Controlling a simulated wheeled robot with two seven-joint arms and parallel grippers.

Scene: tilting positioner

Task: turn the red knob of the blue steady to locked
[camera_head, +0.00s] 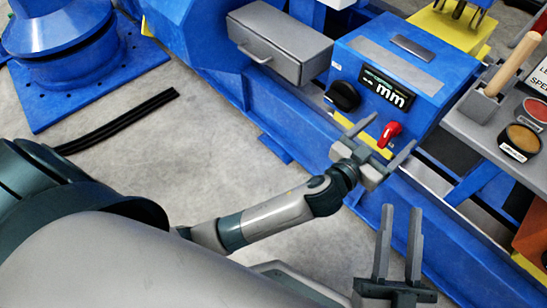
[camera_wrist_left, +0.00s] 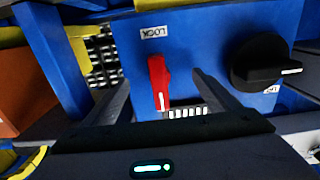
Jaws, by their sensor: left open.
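The blue steady (camera_head: 432,120) is a blue housing with a display reading "mm" and two knobs on its front. Its red knob (camera_head: 390,132) is at the lower right of that front. In the left wrist view the red knob (camera_wrist_left: 158,80) stands upright, its white mark at the lower end, away from a "LOCK" label (camera_wrist_left: 154,32) above it. My left gripper (camera_head: 393,134) is open, one finger on each side of the red knob, with gaps visible on both sides. My right gripper (camera_head: 401,209) is open and empty, lower in the head view, fingers pointing up.
A black knob (camera_head: 343,96) sits left of the red one and also shows in the left wrist view (camera_wrist_left: 262,62). A grey drawer box (camera_head: 278,40) is further left. A grey shelf (camera_head: 489,131) at right carries a wooden-handled tool (camera_head: 513,64) and round tins. Open floor lies left.

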